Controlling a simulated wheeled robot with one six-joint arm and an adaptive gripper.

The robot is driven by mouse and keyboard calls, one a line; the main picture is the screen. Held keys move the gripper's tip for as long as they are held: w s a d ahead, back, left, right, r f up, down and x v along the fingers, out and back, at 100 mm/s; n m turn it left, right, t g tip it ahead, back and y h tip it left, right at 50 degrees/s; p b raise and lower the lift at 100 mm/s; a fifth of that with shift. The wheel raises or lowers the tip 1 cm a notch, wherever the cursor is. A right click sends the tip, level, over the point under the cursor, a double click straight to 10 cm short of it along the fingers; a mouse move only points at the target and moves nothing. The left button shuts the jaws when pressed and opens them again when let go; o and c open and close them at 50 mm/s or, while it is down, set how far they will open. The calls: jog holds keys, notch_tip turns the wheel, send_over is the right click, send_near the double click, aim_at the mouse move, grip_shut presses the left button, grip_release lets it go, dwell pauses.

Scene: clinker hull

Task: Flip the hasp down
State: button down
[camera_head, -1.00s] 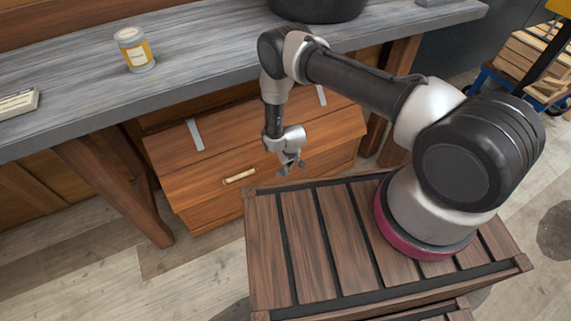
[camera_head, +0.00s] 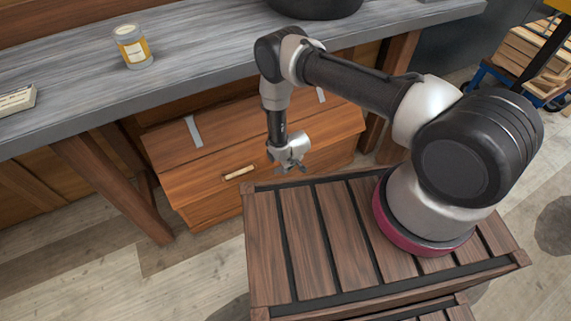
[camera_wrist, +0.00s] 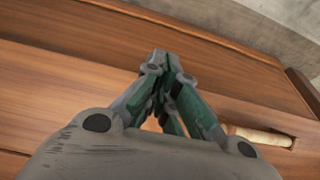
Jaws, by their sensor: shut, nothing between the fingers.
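A reddish-brown wooden chest (camera_head: 212,172) with a lid stands under the bench. Two grey metal straps lie on its lid, a left one (camera_head: 193,132) and a right one (camera_head: 321,94). A pale handle (camera_head: 239,173) is on its front and also shows in the wrist view (camera_wrist: 262,137). I cannot make out the hasp in either view; my gripper covers part of the chest front. My gripper (camera_head: 289,169) is in front of the chest, right of the handle. In the wrist view its fingers (camera_wrist: 160,62) are together and empty; I cannot tell whether they touch the chest.
A grey workbench (camera_head: 195,58) runs above the chest, with a yellow-labelled can (camera_head: 134,50) and a dark pot (camera_head: 314,6) on it. A bench leg (camera_head: 112,187) stands left of the chest. My slatted base is close in front. Floor (camera_head: 90,265) at lower left is clear.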

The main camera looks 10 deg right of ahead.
jog(key=shift+s+d+f, duration=0.15)
jog(key=shift+s+f, duration=0.3)
jog(key=shift+s+d+f, duration=0.1)
jog(key=shift+s+f, duration=0.2)
jog(key=shift+f, duration=0.15)
dwell(0.8)
jog(key=shift+s+d+f, duration=0.1)
jog(key=shift+s+f, duration=0.15)
jog(key=shift+f, duration=0.3)
notch_tip(320, 180, down, 8)
jog(key=t+y, duration=0.1)
jog(key=t, duration=0.3)
jog(key=shift+w, duration=0.35)
dwell(0.5)
jog(key=shift+t+y, duration=0.3)
